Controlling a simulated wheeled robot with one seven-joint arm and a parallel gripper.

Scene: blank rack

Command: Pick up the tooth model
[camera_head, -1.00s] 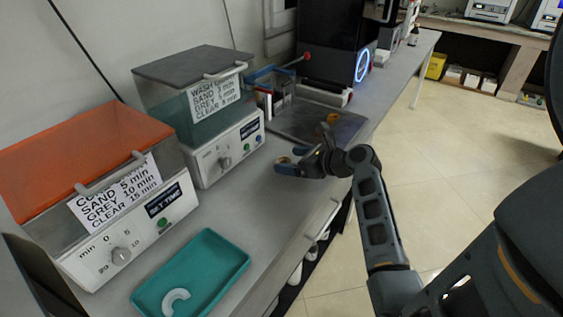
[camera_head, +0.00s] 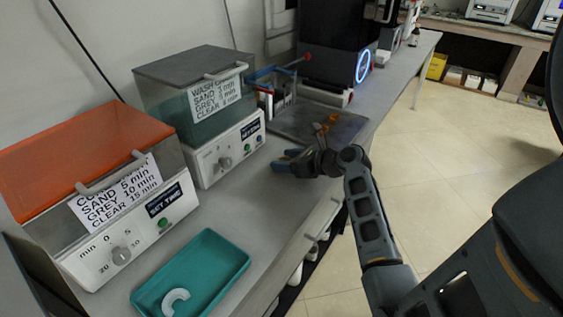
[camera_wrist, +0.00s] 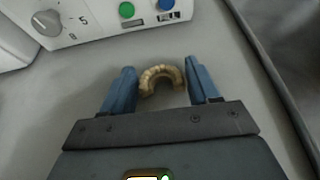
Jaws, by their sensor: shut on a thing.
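The tooth model (camera_wrist: 161,76) is a tan, arch-shaped dental piece. In the wrist view it sits between the two blue fingers of my gripper (camera_wrist: 160,82), which are shut on its sides. In the head view my gripper (camera_head: 284,161) is low over the grey bench, right of the wash unit, and its fingers hide the tan model.
A wash unit with a grey lid (camera_head: 192,62) and a curing unit with an orange lid (camera_head: 75,150) line the wall. A black printer (camera_head: 338,40) stands behind a dark metal plate (camera_head: 298,125) holding small orange pieces. The bench (camera_head: 250,210) between gripper and tray is clear.

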